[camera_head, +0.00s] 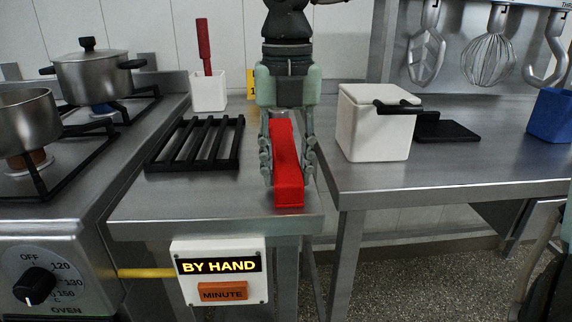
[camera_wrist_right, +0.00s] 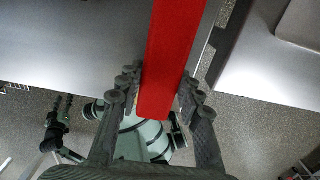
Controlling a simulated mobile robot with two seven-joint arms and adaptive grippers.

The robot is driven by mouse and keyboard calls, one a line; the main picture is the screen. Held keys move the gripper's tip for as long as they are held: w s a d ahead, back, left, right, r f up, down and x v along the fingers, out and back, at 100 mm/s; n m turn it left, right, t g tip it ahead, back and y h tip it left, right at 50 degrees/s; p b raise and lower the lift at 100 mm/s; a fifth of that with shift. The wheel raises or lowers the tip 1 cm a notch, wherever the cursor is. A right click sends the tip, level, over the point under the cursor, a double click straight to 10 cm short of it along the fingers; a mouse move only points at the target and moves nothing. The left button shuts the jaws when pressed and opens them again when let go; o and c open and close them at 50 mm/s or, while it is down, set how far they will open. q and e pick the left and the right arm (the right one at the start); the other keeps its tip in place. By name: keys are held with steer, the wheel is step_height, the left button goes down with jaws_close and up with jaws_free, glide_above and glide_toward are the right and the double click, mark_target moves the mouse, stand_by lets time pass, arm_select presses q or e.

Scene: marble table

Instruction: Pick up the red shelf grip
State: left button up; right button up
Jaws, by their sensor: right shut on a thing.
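The red shelf grip (camera_head: 287,165) is a long red bar over the front part of the middle steel counter (camera_head: 180,205). My right gripper (camera_head: 287,172) points down, with its fingers on both sides of the bar and shut on it. In the right wrist view the red grip (camera_wrist_right: 170,65) runs from the top edge down between the fingers of the right gripper (camera_wrist_right: 160,90). I cannot tell whether its underside touches the counter. My left gripper (camera_wrist_right: 60,108) shows small and dark at the left of the right wrist view; its opening is unclear.
A black grate (camera_head: 198,145) lies left of the grip. A white holder (camera_head: 208,92) with a red-handled tool stands behind it. A white box (camera_head: 372,125) stands on the right counter, beyond a gap. Pots (camera_head: 95,78) stand on the stove at left. A "BY HAND" panel (camera_head: 218,270) is on the counter front.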

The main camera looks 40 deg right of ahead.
arm_select(q)
steer(key=s+d+p+x, duration=0.1)
steer(key=p+x, duration=0.2)
steer(key=x, duration=0.5)
steer(key=shift+d+f+g, duration=0.25)
steer(key=shift+g, duration=0.05)
arm_select(e)
step_height(320, 180, up, 28)
steer(key=shift+f, duration=0.25)
steer(key=o, duration=0.6)
steer(key=c, duration=0.5)
arm_select(q)
steer(key=shift+s, duration=0.15)
arm_select(e)
steer(key=shift+s, duration=0.1)
